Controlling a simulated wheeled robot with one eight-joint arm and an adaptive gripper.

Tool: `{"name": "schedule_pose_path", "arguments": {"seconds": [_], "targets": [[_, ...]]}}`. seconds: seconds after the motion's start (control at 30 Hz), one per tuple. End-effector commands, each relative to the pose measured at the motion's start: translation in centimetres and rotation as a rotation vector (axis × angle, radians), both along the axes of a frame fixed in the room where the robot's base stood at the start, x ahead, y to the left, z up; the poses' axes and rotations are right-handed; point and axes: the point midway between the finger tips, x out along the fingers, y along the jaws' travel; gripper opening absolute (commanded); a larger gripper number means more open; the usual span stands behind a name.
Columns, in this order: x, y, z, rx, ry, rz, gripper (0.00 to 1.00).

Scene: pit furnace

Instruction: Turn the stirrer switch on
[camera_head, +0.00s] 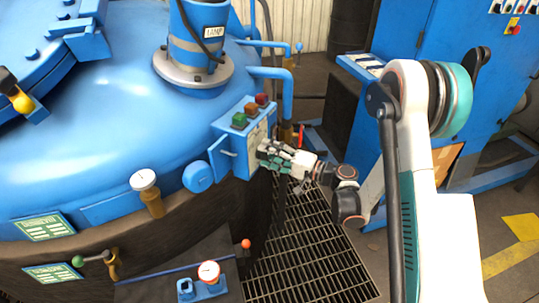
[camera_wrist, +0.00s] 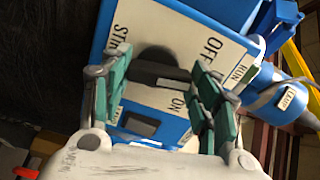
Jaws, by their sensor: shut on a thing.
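The blue control box (camera_head: 231,152) stands on the side of the furnace, with a pale front plate. In the wrist view the plate (camera_wrist: 130,30) reads STIR…, partly hidden, with OFF at the upper right and ON below it. The dark stirrer switch (camera_wrist: 158,72) has a round base and a bar-shaped handle lying roughly across the wrist picture. My gripper (camera_wrist: 161,68) has its green fingers on either side of the handle, shut on it. In the head view my gripper (camera_head: 267,151) is against the box front and hides the switch.
Green, orange and red buttons or lamps (camera_head: 251,110) sit on top of the box. A blue pipe (camera_head: 288,95) runs close behind it. A gauge (camera_head: 144,180) is on the furnace to the left. Floor grating (camera_head: 305,245) lies below my gripper; a blue cabinet (camera_head: 430,40) stands at right.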

Motion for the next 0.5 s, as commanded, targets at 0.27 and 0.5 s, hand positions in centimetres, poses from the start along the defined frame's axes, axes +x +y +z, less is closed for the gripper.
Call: {"name": "schedule_pose_path", "arguments": {"seconds": [0.27, 0.5], "targets": [[0.11, -0.1, -0.05, 0.121, 0.23, -0.001, 0.32], [0.17, -0.14, -0.07, 0.228, 0.431, -0.001, 0.32]]}}
